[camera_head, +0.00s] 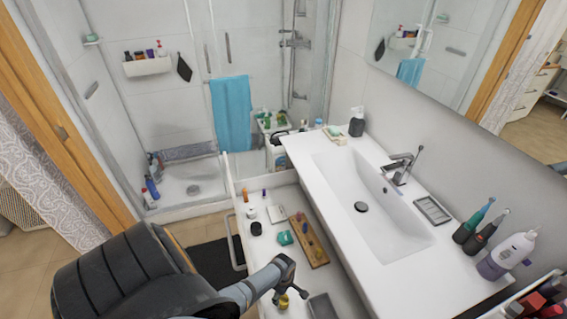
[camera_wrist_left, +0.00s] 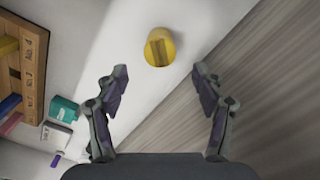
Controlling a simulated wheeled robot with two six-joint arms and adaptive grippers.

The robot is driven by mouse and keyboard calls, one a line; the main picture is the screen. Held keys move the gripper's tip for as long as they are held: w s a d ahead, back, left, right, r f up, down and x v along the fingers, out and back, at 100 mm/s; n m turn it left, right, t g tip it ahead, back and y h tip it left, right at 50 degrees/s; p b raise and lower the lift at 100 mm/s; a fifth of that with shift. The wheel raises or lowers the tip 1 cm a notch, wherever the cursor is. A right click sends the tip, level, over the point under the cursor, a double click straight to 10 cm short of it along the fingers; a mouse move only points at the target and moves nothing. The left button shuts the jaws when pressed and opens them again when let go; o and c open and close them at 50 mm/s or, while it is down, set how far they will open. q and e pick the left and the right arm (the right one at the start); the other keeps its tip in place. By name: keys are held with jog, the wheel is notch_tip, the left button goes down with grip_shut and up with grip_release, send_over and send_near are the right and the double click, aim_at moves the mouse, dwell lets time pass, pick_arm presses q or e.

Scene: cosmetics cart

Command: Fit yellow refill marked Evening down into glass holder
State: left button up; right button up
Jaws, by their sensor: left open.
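A round yellow piece (camera_head: 283,301) stands on the white surface of the open drawer. The left wrist view shows it from above (camera_wrist_left: 159,47), with a darker rectangular shape in its top. I cannot read a mark on it or tell whether it is the refill or the holder. My left gripper (camera_head: 290,292) is over the drawer's near end; in the left wrist view its fingers (camera_wrist_left: 162,82) are spread and empty, with the yellow piece beyond and between the tips. No clear glass holder can be made out. My right gripper is not in view.
A grey flat item (camera_head: 322,307) lies near my gripper. The white basin counter (camera_head: 345,240) borders the drawer on the right.

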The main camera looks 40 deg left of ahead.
aim_at(283, 298)
pick_arm(q)
jog(key=shift+d+f, duration=0.2)
jog(key=shift+f, duration=0.45)
jog(key=f, duration=0.1)
jog(key=f+b, duration=0.1)
jog(key=f, duration=0.1)
jog(key=f+b, duration=0.1)
jog(key=shift+a+f, duration=0.3)
jog(key=shift+f, duration=0.05)
jog(key=shift+r, duration=0.1)
jog(key=shift+c, duration=1.5)
jog(key=c, duration=0.7)
jog(key=shift+c, duration=1.2)
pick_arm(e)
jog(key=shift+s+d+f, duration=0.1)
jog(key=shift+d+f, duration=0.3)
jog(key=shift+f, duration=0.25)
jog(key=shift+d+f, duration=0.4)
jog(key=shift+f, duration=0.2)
